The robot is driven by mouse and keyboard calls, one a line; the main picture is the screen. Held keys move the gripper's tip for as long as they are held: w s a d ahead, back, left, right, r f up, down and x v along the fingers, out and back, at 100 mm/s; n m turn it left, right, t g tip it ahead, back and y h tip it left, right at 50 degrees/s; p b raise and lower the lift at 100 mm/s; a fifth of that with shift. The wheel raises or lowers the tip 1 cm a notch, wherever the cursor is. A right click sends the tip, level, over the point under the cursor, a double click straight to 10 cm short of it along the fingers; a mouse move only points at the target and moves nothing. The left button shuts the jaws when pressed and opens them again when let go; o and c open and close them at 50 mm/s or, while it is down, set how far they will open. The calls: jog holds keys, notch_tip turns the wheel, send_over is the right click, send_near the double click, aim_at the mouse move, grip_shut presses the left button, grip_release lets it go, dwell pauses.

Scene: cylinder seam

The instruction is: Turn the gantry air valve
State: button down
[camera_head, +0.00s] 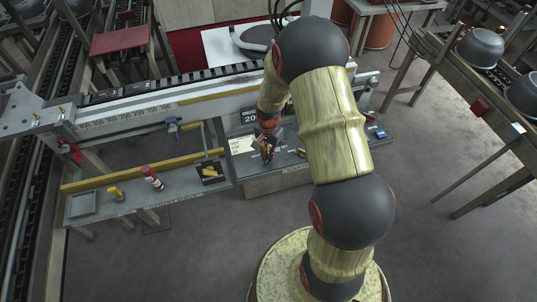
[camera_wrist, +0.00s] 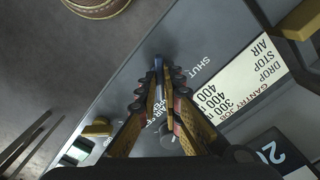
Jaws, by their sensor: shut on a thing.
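In the wrist view, my gripper (camera_wrist: 160,92) is shut on the slim blue handle of the air valve (camera_wrist: 158,64), whose tip shows between the fingertips. The handle rises from a grey control panel (camera_wrist: 215,25) marked "SHUT" on one side and "AIR", partly covered by my fingers, on the other. The valve body is hidden under the fingers. In the head view, my gripper (camera_head: 267,150) is down at the panel (camera_head: 262,187) below the gantry beam, and the handle is too small to make out there.
A white job card (camera_wrist: 240,85) lies beside the valve. A yellow knob (camera_wrist: 98,128) and a dark knob (camera_wrist: 168,140) stand close to my fingers. The gantry beam (camera_head: 140,112) runs behind.

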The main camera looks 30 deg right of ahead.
jog(key=c, duration=2)
grip_release()
jog(key=shift+o, duration=0.2)
jog(key=shift+r, duration=0.1)
notch_tip(320, 180, up, 12)
